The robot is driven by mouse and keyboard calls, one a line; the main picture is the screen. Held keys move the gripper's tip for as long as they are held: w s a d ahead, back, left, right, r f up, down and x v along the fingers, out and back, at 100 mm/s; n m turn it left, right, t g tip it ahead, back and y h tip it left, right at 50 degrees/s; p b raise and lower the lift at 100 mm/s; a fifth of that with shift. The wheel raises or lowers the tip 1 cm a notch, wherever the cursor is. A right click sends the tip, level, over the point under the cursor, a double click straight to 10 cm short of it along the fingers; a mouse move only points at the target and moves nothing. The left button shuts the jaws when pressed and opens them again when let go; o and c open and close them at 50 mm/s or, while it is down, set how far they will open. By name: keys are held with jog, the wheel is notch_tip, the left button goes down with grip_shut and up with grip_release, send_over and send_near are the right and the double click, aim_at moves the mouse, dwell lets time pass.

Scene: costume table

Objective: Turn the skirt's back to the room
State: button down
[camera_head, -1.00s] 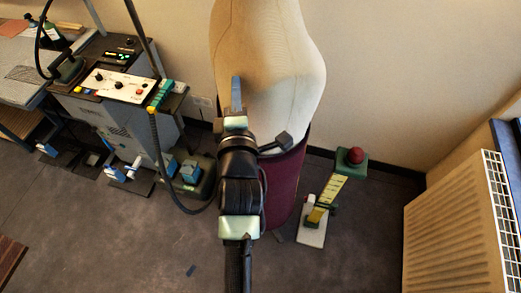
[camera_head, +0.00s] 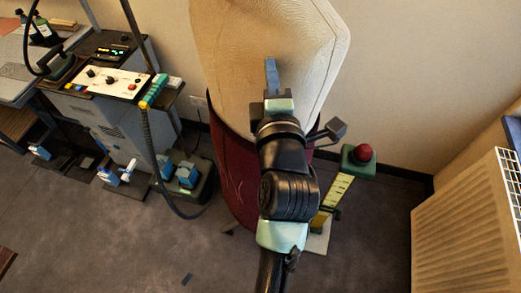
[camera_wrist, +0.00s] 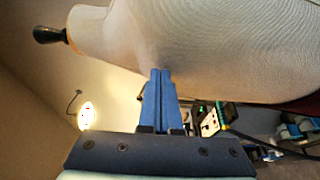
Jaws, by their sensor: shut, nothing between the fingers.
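The dark red skirt (camera_head: 232,170) hangs on the lower part of a cream dress form (camera_head: 235,50). My arm covers much of the skirt's right side in the head view. My gripper (camera_head: 271,66) is in front of the form's body, above the skirt. In the wrist view my gripper (camera_wrist: 160,75) has its two blue fingers together, with nothing between them. The tips are at or very near the cream form (camera_wrist: 215,45); I cannot tell whether they touch. A strip of the skirt (camera_wrist: 303,104) shows at the right edge there.
A marker stand (camera_head: 340,186) with a yellow scale and red knob stands close right of the skirt. A radiator (camera_head: 465,225) is at the right. A steam station (camera_head: 115,100) with pedals and a hose is at the left. Front floor is open.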

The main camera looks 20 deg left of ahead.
aim_at(302, 65)
jog(key=shift+s+a+r, duration=0.1)
jog(key=shift+s, duration=0.05)
jog(key=d+b, duration=0.1)
jog(key=w+d+b, duration=0.1)
jog(key=d+b, duration=0.1)
jog(key=w+d+b, duration=0.1)
jog(key=shift+d, duration=0.35)
jog(key=shift+w+d+b, duration=0.25)
jog(key=shift+d+b, duration=0.05)
jog(key=shift+d, duration=0.15)
jog(key=shift+s+r, duration=0.1)
